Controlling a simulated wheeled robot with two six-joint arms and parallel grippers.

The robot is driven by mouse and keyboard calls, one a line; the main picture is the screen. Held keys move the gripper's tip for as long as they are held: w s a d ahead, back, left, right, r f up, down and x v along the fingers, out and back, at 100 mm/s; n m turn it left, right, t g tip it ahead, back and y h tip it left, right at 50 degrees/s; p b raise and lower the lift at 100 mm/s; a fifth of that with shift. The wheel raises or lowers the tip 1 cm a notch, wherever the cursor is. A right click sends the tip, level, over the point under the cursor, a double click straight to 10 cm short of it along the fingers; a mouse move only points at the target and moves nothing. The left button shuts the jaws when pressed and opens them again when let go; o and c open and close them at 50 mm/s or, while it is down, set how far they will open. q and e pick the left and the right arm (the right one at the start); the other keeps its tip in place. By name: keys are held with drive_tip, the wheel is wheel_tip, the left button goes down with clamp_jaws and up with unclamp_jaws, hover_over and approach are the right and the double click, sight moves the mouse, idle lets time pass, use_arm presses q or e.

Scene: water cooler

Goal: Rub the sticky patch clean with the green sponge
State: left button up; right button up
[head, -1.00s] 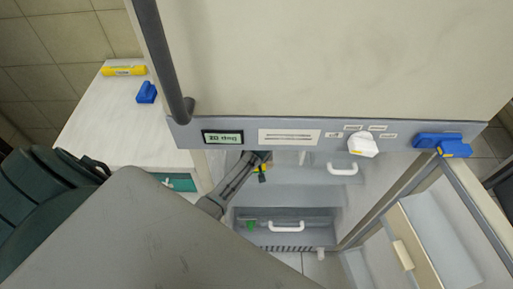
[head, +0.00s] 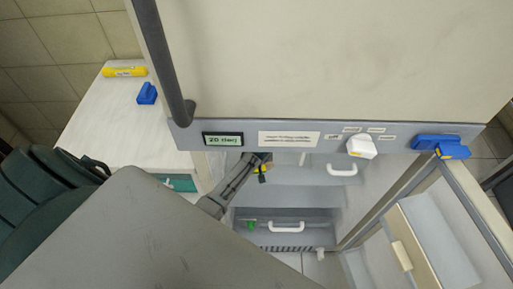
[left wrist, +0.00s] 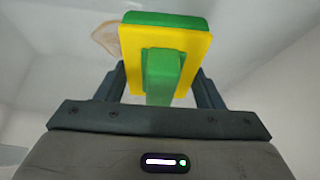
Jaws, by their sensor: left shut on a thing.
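My left gripper (left wrist: 163,84) is shut on the green handle of the green sponge (left wrist: 168,20), which has a yellow plate between handle and green pad. A pale brown sticky patch (left wrist: 106,38) shows on the light inner surface, just left of the sponge; part of it is hidden behind the sponge. I cannot tell whether the pad touches the surface. In the head view my left gripper (head: 262,166) reaches inside the open cabinet, and only a little yellow of the sponge shows. My right gripper is not in view.
The cabinet's glass-framed door (head: 425,215) stands open at the right. A control panel with a white knob (head: 361,147) runs above the opening. White-handled drawers (head: 286,226) are inside. A blue object (head: 147,94) and a yellow tube (head: 124,72) lie on the left counter (head: 95,125).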

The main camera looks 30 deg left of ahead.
use_arm(q)
drive_tip(key=shift+w+a, duration=0.3)
drive_tip(key=shift+w, duration=0.15)
drive_tip(key=shift+s+d+r+p, duration=0.1)
drive_tip(key=shift+s+d+p, duration=0.3)
drive_tip(key=shift+s+p, duration=0.15)
drive_tip(key=shift+s+d, duration=0.25)
drive_tip(key=shift+s, duration=0.2)
drive_tip(key=shift+w+a, duration=0.3)
drive_tip(key=shift+w, duration=0.2)
drive_tip(key=shift+w+a+b, duration=0.35)
drive_tip(key=shift+w, duration=0.15)
drive_tip(key=shift+s+d+p, duration=0.4)
drive_tip(key=shift+s+p, duration=0.2)
drive_tip(key=shift+p, duration=0.1)
drive_tip(key=shift+s+d, duration=0.25)
drive_tip(key=shift+s, duration=0.15)
drive_tip(key=shift+w+a, duration=0.3)
drive_tip(key=shift+w, duration=0.2)
